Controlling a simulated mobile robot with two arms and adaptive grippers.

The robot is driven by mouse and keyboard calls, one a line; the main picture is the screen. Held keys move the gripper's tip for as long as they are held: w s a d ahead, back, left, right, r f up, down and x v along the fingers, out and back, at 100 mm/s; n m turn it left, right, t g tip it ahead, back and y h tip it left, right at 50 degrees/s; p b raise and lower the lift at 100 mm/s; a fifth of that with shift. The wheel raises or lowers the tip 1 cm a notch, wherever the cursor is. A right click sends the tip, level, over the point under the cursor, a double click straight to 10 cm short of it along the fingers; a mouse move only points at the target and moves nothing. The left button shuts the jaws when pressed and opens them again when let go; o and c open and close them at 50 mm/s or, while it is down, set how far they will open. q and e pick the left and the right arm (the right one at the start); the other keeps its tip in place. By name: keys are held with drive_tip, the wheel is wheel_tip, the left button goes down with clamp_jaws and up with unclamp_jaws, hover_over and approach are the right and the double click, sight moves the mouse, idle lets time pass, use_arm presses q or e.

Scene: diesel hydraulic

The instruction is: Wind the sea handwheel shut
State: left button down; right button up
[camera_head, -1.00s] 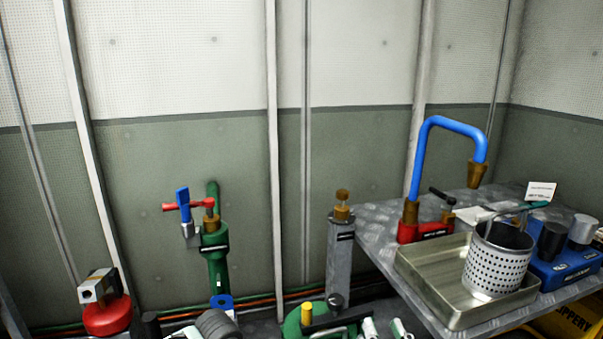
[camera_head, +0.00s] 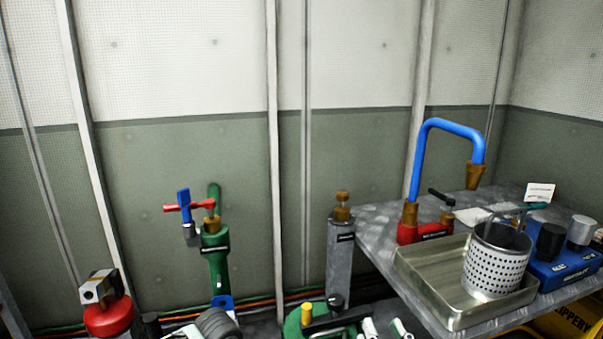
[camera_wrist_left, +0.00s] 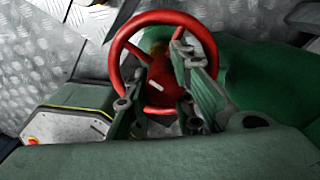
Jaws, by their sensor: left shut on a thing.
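A red handwheel (camera_wrist_left: 163,17) with a ring rim and a hub fills the upper middle of the left wrist view. My left gripper (camera_wrist_left: 158,72) reaches over it, one finger to each side of the hub, and is shut on the wheel. The exact contact of the fingers is partly hidden by the gripper links. Neither gripper shows in the head view, and my right gripper is not in view. The wheel's label cannot be read.
A green pipe valve (camera_head: 216,250) with a red cross-handle stands near the wall in the head view. A metal bench (camera_head: 375,222) at the right holds a tray (camera_head: 440,305), a perforated basket (camera_head: 494,265) and a blue spout (camera_head: 450,124). Green casing (camera_wrist_left: 260,75) lies beside the wheel.

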use_arm(q)
drive_tip(key=m, duration=0.4)
drive_tip(key=shift+d+f+m, duration=0.1)
drive_tip(key=shift+f+m, duration=0.15)
drive_tip(key=shift+m, duration=0.15)
drive_tip(key=m, duration=0.4)
drive_tip(key=shift+m, duration=0.3)
drive_tip(key=m, duration=0.4)
drive_tip(key=shift+d+f+m, duration=0.1)
drive_tip(key=shift+m, duration=0.3)
drive_tip(key=m, duration=0.4)
drive_tip(key=shift+s+d+m, duration=0.1)
drive_tip(key=shift+m, duration=0.3)
drive_tip(key=c, duration=1.7)
unclamp_jaws()
drive_tip(key=shift+d, duration=0.1)
drive_tip(key=shift+o, duration=0.2)
